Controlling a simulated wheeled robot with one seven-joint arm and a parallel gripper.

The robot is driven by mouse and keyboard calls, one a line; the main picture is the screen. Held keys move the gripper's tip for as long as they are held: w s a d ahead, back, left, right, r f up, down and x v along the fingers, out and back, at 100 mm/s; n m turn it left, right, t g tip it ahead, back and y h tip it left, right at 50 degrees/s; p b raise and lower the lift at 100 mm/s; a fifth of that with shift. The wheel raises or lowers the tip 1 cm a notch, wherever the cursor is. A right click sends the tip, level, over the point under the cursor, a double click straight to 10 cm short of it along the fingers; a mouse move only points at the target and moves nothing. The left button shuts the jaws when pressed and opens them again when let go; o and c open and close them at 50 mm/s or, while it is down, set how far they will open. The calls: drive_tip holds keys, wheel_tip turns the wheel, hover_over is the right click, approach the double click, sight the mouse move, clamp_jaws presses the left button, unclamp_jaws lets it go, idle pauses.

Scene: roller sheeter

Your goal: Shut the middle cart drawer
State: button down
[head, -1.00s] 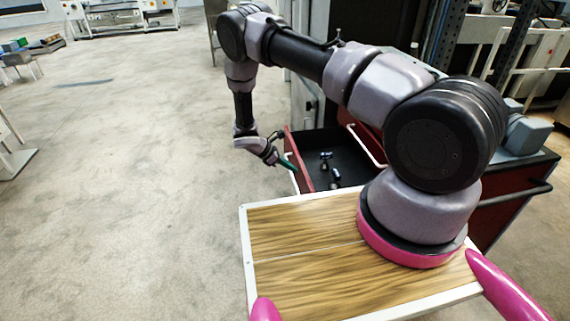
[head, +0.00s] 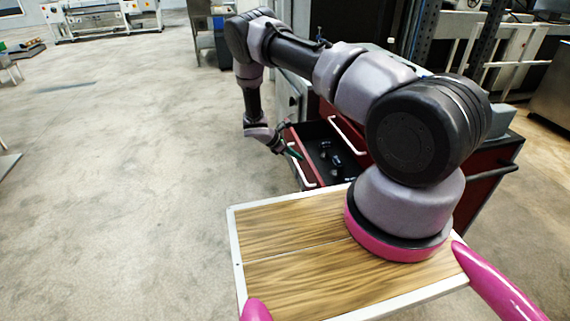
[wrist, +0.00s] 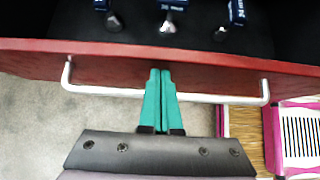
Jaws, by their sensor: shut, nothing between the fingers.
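The red cart (head: 490,178) stands beyond my wooden base top, with the drawer (head: 299,144) pulled out toward the left. The drawer has a red front, a white bar handle and a black inside. In the wrist view, the red drawer front (wrist: 215,70) spans the picture, with its white handle (wrist: 225,99) below. My gripper (wrist: 160,72) has its green fingers shut and empty. The fingertips are over the handle bar, at or very near the drawer front; exact contact cannot be told. In the head view, my gripper (head: 298,154) is at the drawer's front.
Several small dark tools with blue labels (wrist: 172,8) lie in the drawer. Another red front with a white handle (head: 346,134) shows behind. A grey cabinet and shelving stand beyond the cart. The concrete floor (head: 130,180) at left is clear.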

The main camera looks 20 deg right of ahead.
drive_tip(key=d, duration=1.9)
drive_tip(key=shift+d, duration=0.15)
drive_tip(key=shift+d, duration=0.1)
drive_tip(key=shift+r, duration=0.15)
drive_tip(key=shift+a+r, duration=0.25)
drive_tip(key=a+f+v, duration=0.1)
drive_tip(key=v, duration=0.9)
drive_tip(key=s+a+r+m+t+y, duration=0.1)
drive_tip(key=s+a+r+m+y, duration=0.2)
drive_tip(key=r, duration=0.9)
drive_tip(key=s+a+r+m+y, duration=0.15)
drive_tip(key=r+m, duration=0.45)
drive_tip(key=r, duration=0.6)
drive_tip(key=s+a+r+m+t+y, duration=0.1)
drive_tip(key=s+a+r+m+y, duration=0.2)
drive_tip(key=r, duration=0.9)
drive_tip(key=s+a+r+m+t+y, duration=0.1)
drive_tip(key=s+a+r+m, duration=0.2)
drive_tip(key=s+r, duration=0.2)
drive_tip(key=s+a+r+m+t+y, duration=0.1)
drive_tip(key=s+r, duration=0.5)
drive_tip(key=s, duration=0.6)
drive_tip(key=s+a+r+m+t+y, duration=0.1)
drive_tip(key=s+a+r+m+t, duration=0.2)
drive_tip(key=s+a+r+m, duration=0.3)
drive_tip(key=s, duration=0.2)
drive_tip(key=shift+s+r+y, duration=0.2)
drive_tip(key=shift+s+y, duration=0.1)
drive_tip(key=shift+y, duration=0.05)
